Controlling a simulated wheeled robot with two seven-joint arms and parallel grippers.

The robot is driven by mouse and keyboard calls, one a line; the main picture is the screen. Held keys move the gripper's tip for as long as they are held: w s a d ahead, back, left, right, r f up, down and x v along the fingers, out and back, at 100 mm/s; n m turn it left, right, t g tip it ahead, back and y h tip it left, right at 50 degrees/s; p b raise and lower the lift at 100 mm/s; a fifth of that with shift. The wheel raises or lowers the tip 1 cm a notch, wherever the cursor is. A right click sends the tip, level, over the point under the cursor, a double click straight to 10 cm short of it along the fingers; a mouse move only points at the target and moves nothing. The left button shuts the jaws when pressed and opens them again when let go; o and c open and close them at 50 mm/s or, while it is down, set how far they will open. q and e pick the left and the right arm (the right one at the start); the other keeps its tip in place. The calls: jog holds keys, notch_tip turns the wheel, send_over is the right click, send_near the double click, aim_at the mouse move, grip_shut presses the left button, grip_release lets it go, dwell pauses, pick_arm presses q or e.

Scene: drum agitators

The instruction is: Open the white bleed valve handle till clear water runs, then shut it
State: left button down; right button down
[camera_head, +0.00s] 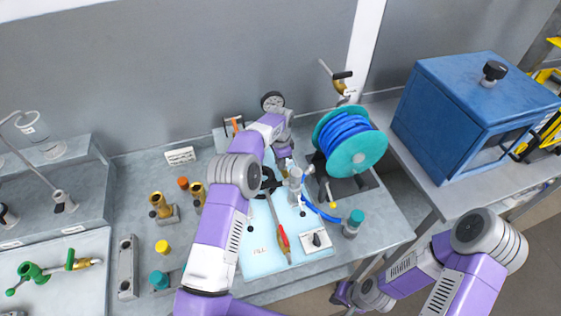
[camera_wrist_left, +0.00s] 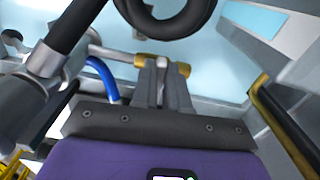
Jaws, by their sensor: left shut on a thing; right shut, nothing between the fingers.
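My left gripper (camera_head: 285,163) reaches down over the light-blue mat (camera_head: 258,258). In the left wrist view its fingers (camera_wrist_left: 164,68) are closed at a brass fitting (camera_wrist_left: 184,68), at the end of a pale rod (camera_wrist_left: 112,54). The fingers cover the gripped part, which I take to be the white bleed valve handle; its angle cannot be told. A grey metal cylinder (camera_head: 295,182) stands just right of the gripper. No running water can be made out. My right gripper (camera_head: 346,297) is low at the bottom edge, away from the bench, shut and empty.
A teal reel with blue hose (camera_head: 345,140) stands right of the gripper. A black hose loop (camera_wrist_left: 165,18) is close to my left fingers. A red-handled tool (camera_head: 283,242) and a white switch plate (camera_head: 305,243) lie in front. A blue cabinet (camera_head: 450,120) is far right.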

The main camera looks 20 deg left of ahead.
pick_arm(q)
jog(key=shift+w+m, duration=0.1)
jog(key=shift+m, duration=0.5)
jog(key=c, duration=1.1)
grip_release()
jog(key=shift+c, duration=0.2)
jog(key=shift+r, duration=3.85)
jog(key=shift+p, duration=0.35)
